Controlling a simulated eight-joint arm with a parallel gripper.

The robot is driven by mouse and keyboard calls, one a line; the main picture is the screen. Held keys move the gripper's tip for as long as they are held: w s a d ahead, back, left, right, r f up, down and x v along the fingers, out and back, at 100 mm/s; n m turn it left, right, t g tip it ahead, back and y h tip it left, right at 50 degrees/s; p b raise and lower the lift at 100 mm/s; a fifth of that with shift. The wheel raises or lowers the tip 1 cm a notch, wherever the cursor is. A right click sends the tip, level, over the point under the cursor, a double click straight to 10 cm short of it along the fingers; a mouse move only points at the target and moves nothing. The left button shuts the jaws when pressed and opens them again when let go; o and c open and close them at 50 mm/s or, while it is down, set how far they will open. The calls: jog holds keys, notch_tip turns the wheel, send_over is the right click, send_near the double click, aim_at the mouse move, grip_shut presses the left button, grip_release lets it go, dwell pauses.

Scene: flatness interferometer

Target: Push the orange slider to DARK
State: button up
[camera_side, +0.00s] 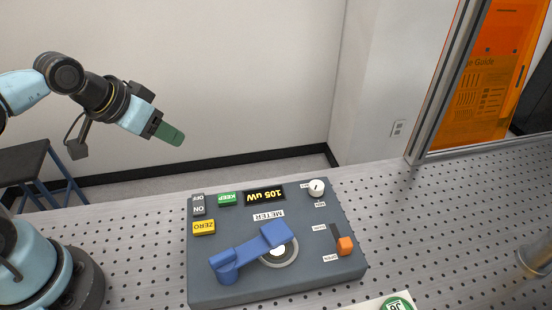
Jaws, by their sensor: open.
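The orange slider (345,245) sits on the right part of a dark grey meter box (215,285). It is at the near end of its dark slot, beside the small label OPEN (331,258). Another small label, probably DARK (320,228), lies by the slot's far end. My gripper (175,137) is up at the left, above and behind the box, well apart from the slider. Its greenish fingers look side-on, so the gap between them is hard to see. Nothing shows in them.
A blue arm piece (245,254) stands up from the box, left of the slider. A white knob (317,187), a yellow ZERO button (204,227) and a green KEEP button (227,198) are also on it. A green round item (396,305) is at the bottom edge.

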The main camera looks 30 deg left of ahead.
jog(key=w+d+r+m+g+h, duration=0.1)
jog(key=w+d+r+m+g, duration=0.25)
jog(key=d, duration=0.55)
jog(key=m+g+y, duration=0.1)
jog(key=m+g, duration=0.3)
jog(key=m, duration=0.1)
send_over(347, 242)
jog(key=f, duration=0.1)
jog(key=shift+t, duration=0.25)
notch_tip(347, 242, down, 12)
jog(key=shift+r, duration=0.15)
grip_shut()
